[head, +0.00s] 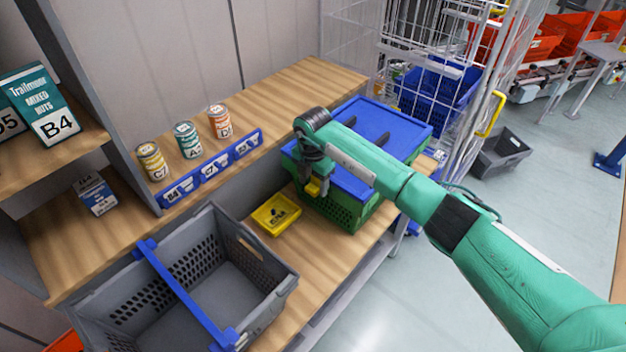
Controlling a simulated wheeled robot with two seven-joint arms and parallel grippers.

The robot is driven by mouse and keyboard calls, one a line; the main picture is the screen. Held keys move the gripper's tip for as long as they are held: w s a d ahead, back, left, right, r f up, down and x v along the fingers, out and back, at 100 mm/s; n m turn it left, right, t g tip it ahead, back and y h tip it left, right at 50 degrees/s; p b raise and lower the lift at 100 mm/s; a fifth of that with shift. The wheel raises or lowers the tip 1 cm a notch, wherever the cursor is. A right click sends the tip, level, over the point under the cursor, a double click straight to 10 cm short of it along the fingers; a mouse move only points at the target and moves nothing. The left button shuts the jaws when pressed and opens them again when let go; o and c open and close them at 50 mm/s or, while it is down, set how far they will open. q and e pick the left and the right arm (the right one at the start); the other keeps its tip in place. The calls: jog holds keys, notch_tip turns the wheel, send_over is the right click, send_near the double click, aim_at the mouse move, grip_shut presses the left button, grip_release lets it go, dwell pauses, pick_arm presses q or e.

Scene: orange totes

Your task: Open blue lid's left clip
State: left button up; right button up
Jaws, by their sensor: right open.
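A green crate (345,213) with a blue lid (378,122) stands at the right end of the wooden bench. My right arm reaches across it from the right. My right gripper (314,190) points down at the crate's near left side, by the lid's edge. The gripper is open; I cannot tell if it touches the crate. A yellow part shows at its fingertips, and I cannot tell if it is the clip. The arm hides the middle of the lid and part of the crate's front. My left gripper is not in view.
A yellow tray (276,214) lies just left of the crate. A grey basket (258,262) with a blue handle stands at the front left. Cans (188,140) stand on the raised shelf behind a blue label strip (212,170). A wire cage (436,45) stands behind the crate.

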jog(key=shift+f, duration=0.4)
jog(key=c, duration=1)
jog(key=g+y+b, duration=0.2)
jog(key=shift+s+a+r+g+y+b, duration=0.1)
jog(key=shift+a+g+y+b, duration=0.05)
jog(key=shift+g+y+b, duration=0.15)
jog(key=shift+s+a+r+g+y+b, duration=0.1)
jog(key=shift+r+g+y+b, duration=0.15)
jog(key=shift+g+y+b, duration=0.35)
jog(key=shift+s+r+g+y+b, duration=0.1)
jog(key=shift+r+g+y+b, duration=0.1)
jog(key=shift+g+y+b, duration=0.4)
jog(key=shift+r, duration=0.1)
